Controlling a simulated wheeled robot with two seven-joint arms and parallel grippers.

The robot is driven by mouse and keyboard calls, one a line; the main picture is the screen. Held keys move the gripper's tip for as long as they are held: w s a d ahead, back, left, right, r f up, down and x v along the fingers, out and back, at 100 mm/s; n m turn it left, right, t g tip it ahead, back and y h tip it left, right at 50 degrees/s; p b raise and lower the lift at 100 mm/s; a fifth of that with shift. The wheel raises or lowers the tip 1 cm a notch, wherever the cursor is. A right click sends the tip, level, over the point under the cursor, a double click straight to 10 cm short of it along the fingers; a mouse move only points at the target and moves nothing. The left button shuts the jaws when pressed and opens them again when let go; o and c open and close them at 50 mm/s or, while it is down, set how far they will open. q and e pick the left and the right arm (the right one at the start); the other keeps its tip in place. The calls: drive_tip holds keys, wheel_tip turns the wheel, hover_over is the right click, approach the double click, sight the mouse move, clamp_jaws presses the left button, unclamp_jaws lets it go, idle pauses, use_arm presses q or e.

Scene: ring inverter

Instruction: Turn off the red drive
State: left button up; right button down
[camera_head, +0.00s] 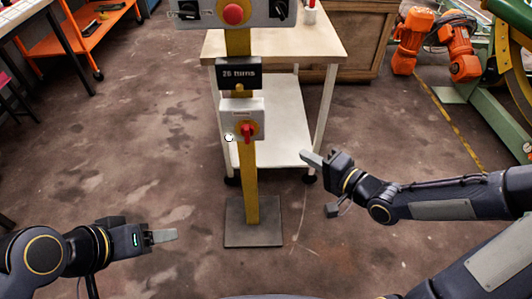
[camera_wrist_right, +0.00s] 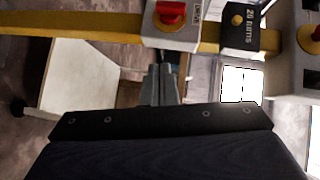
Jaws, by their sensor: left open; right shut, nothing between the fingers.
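A yellow post carries a light grey switch box (camera_head: 257,112) with a red rotary switch (camera_head: 247,132) on a yellow plate. The red handle looks upright in the head view. In the right wrist view, turned sideways, the red switch (camera_wrist_right: 171,13) is at the top, just beyond my fingers. My right gripper (camera_head: 312,159) is shut and empty, to the right of the post and a little lower than the switch in the picture, apart from it. Its closed fingers also show in the right wrist view (camera_wrist_right: 162,82). My left gripper (camera_head: 164,236) is open and empty at the lower left, away from the post.
A black "26 items" sign (camera_head: 238,74) is above the switch box. A larger panel with a red button (camera_head: 234,14) tops the post. The post stands on a dark base plate (camera_head: 253,238). A table (camera_head: 308,42) is behind. Orange motors (camera_head: 412,40) are back right.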

use_arm(q)
drive_tip(key=shift+d+f+b, duration=0.15)
drive_tip(key=shift+f+b, duration=0.25)
drive_tip(key=shift+f, duration=0.55)
use_arm(e)
drive_tip(key=shift+a+m+t+y, duration=0.25)
drive_tip(key=shift+m+t+y, duration=0.25)
drive_tip(key=shift+y, duration=0.5)
drive_tip(key=b, duration=0.3)
approach(250, 128)
drive_tip(key=w, duration=0.3)
drive_tip(key=a+b, duration=0.1)
drive_tip(key=a, duration=0.2)
use_arm(q)
drive_tip(key=shift+f, duration=2.15)
use_arm(e)
drive_tip(key=shift+a+r, duration=0.1)
drive_tip(key=shift+a, duration=0.5)
use_arm(q)
drive_tip(key=shift+r, duration=0.2)
use_arm(e)
drive_tip(key=shift+r, duration=0.1)
use_arm(q)
drive_tip(key=shift+r, duration=0.2)
use_arm(e)
drive_tip(key=shift+n, duration=0.3)
